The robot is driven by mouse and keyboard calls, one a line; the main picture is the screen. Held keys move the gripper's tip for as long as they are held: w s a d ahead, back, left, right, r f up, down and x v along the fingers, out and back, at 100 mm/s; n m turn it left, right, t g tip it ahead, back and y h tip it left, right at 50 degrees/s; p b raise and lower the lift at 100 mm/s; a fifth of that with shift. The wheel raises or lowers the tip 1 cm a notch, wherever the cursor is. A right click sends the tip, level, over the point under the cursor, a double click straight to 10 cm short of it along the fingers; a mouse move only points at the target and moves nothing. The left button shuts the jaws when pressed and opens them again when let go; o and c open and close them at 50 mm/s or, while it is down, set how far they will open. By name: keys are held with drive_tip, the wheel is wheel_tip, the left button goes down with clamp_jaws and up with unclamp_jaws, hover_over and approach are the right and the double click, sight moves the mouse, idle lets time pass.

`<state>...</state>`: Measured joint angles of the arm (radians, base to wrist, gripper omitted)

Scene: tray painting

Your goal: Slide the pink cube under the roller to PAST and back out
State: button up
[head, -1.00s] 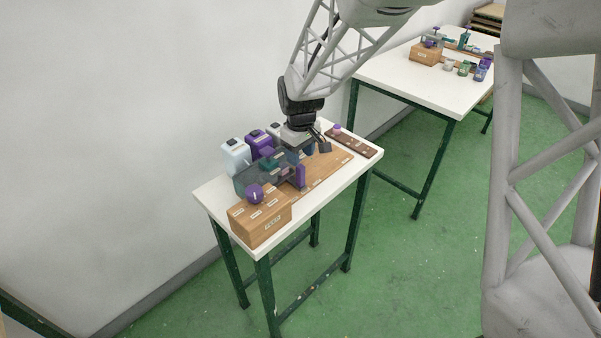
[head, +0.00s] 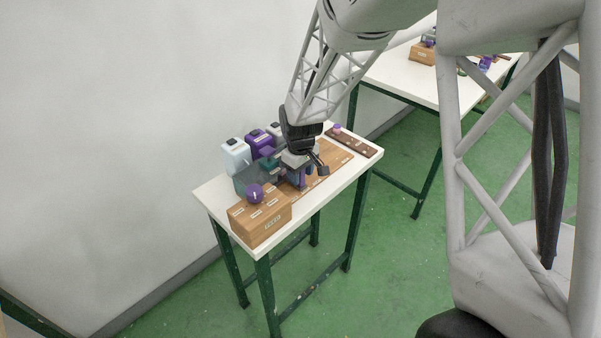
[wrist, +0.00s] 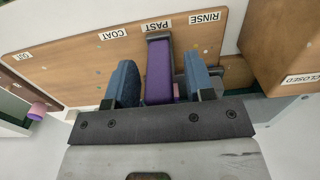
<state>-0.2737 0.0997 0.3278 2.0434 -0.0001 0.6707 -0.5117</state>
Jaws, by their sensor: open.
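The pink cube (head: 337,128) is on the dark brown rack at the far right end of the table, with purple on its upper part. It also shows at the left edge of the wrist view (wrist: 38,111). My gripper (wrist: 160,84) is open, its blue fingers apart on either side of an upright purple piece (wrist: 159,70), beside the PAST label (wrist: 157,25). I cannot tell whether the fingers touch this piece. In the head view my gripper (head: 306,174) is low over the wooden board, far from the cube. The roller cannot be made out clearly.
The wooden board (wrist: 75,57) also carries OUT, COAT and RINSE labels. A wooden box (head: 262,222) with a purple knob (head: 254,194) stands at the near end. White (head: 235,154) and purple (head: 257,141) bottles line the wall side. A second table stands at the back right.

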clamp_jaws()
drive_tip(key=shift+w+d, duration=0.1)
drive_tip(key=w+d, duration=1.3)
drive_tip(key=shift+w+d, duration=0.3)
drive_tip(key=shift+c, duration=1)
unclamp_jaws()
drive_tip(key=shift+w+d, duration=0.1)
drive_tip(key=shift+o, duration=1)
drive_tip(key=shift+r, duration=0.1)
wheel_tip(320, 180, up, 8)
